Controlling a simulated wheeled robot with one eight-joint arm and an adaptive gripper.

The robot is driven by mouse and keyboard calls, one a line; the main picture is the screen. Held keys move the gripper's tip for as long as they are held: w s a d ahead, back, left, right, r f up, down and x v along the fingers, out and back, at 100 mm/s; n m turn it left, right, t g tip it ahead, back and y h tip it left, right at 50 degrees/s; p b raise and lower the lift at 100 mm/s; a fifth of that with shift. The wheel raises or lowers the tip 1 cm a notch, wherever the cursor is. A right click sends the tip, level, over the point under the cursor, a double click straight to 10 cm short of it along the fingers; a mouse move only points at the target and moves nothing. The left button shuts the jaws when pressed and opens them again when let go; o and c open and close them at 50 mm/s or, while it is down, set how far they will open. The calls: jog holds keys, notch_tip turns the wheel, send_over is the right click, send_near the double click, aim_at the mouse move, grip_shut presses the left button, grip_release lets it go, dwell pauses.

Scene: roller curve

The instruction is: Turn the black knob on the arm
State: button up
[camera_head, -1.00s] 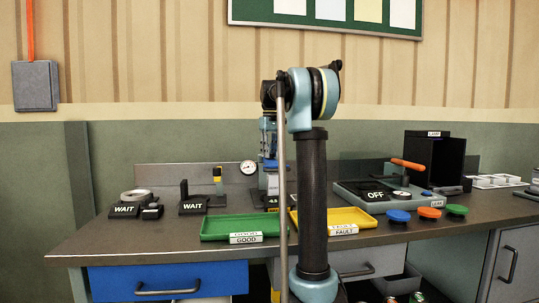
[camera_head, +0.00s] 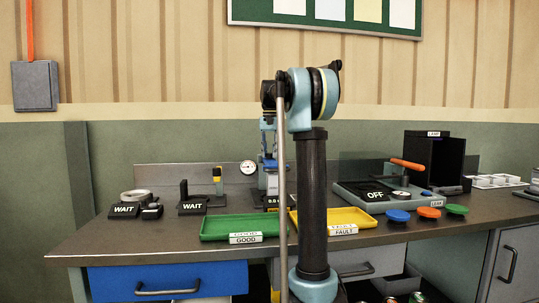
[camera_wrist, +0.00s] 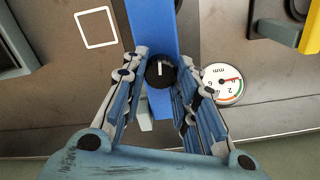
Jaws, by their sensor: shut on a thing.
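The black knob (camera_wrist: 160,72) sits on a blue arm (camera_wrist: 152,25) in the wrist view, with a white pointer line on its face. My gripper (camera_wrist: 161,75) has its two fingers on either side of the knob and is shut on it. The fingers hide the knob's sides. In the head view my gripper (camera_head: 268,140) points down over the back of the bench, partly hidden by my own arm. I cannot make out the knob there.
A round dial (camera_wrist: 223,83) lies right of the fingers. In the head view, a green tray (camera_head: 215,229), a yellow tray (camera_head: 365,219) and an OFF box (camera_head: 350,197) stand on the bench. Blue, orange and green buttons (camera_head: 429,212) line its right front.

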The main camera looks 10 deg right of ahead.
jog(key=shift+m, duration=0.5)
jog(key=o, duration=1)
jog(key=shift+o, duration=0.2)
notch_tip(320, 180, up, 12)
jog(key=shift+w, duration=0.1)
dwell(0.3)
